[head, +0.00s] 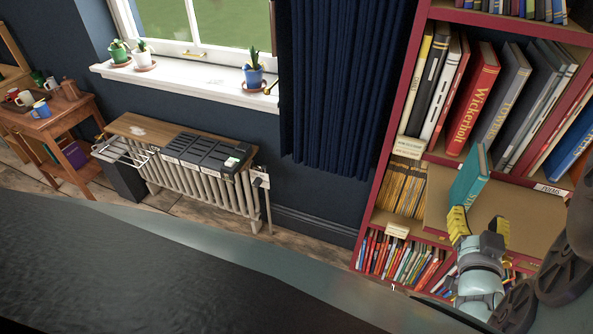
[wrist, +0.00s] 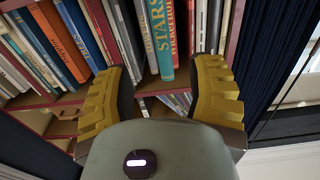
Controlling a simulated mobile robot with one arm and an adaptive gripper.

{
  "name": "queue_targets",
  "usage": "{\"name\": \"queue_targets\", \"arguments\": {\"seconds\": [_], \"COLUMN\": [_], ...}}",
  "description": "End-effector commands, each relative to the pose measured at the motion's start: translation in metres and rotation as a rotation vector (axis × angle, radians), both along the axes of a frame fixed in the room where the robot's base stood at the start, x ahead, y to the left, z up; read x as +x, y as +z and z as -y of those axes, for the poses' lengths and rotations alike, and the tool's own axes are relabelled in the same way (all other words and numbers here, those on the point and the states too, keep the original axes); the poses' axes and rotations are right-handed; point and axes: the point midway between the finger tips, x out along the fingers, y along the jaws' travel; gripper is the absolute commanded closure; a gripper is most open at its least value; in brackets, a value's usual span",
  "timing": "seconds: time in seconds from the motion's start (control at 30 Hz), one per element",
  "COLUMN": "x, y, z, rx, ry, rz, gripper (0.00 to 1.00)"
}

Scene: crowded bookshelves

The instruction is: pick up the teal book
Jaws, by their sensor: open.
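The teal book (head: 470,176) stands on the red bookcase, in front of the taller books and sticking out past them, in the head view. In the wrist view, its teal spine (wrist: 157,40) with the word STARS lies ahead, between the lines of the two fingers. My gripper (head: 480,220) is open, with yellow fingers, just below and in front of the book in the head view. In the wrist view my gripper (wrist: 166,76) has an empty gap between its fingertips. I cannot tell how far the fingertips are from the book.
A red book (head: 472,98) titled Wickerholt and several other books fill the shelf behind. Lower shelves of the bookcase (head: 365,235) hold yellow and mixed books. A dark blue curtain (head: 342,85) hangs to its left. A radiator (head: 205,192) stands below the window.

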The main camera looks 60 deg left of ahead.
Motion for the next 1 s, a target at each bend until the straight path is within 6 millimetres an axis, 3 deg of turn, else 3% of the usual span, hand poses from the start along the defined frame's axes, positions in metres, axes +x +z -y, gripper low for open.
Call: {"name": "queue_targets", "arguments": {"seconds": [0.3,0.73,1.0], "x": [0.036,0.057,0.080], "y": [0.002,0.003,0.005], "z": [-0.026,-0.040,-0.058], "rx": [0.002,0.002,0.002], "ry": [0.003,0.000,0.000], "rz": [0.000,-0.001,-0.001], "gripper": [0.45,0.45,0.45]}}
